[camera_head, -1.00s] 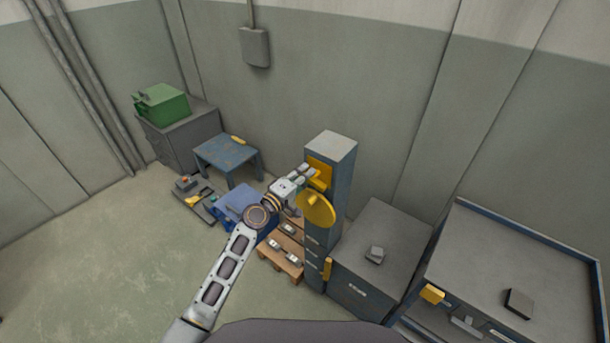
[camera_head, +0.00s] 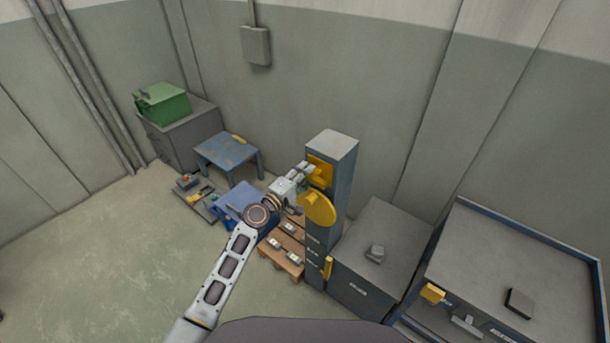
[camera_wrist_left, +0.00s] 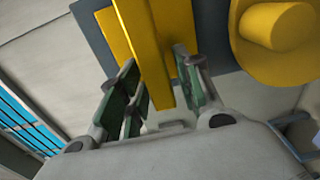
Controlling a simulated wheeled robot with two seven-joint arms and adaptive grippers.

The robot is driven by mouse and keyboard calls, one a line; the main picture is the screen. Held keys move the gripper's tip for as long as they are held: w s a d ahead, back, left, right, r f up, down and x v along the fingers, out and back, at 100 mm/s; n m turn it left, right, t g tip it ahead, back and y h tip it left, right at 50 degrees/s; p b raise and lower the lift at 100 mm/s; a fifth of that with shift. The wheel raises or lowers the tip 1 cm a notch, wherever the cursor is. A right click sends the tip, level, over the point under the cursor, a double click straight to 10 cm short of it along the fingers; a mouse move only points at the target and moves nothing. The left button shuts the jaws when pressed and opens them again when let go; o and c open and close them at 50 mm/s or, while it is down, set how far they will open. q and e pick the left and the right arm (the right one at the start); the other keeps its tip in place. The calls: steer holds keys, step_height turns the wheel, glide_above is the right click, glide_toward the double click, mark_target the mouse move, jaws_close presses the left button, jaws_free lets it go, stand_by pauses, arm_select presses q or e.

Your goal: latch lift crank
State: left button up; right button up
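A yellow latch bar (camera_wrist_left: 148,50) stands out from a yellow plate on the upper part of a blue-grey column (camera_head: 326,228). My left gripper (camera_head: 308,171) is at this latch. In the left wrist view its green-padded fingers (camera_wrist_left: 161,85) are apart, with the bar between them. A small gap shows on the bar's right side; contact on the left is unclear. A yellow round crank wheel (camera_head: 317,209) is on the column just below the latch; in the wrist view it is at upper right with a thick knob (camera_wrist_left: 280,25). My right gripper is not in view.
A grey cabinet (camera_head: 385,240) stands right of the column, and a larger blue-edged bench (camera_head: 520,260) beyond it. A wooden pallet (camera_head: 290,267) with metal parts and a blue box (camera_head: 232,196) are low near my left arm. The floor at left is open.

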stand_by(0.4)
arm_select(q)
steer(key=v, duration=1.2)
stand_by(0.4)
stand_by(0.7)
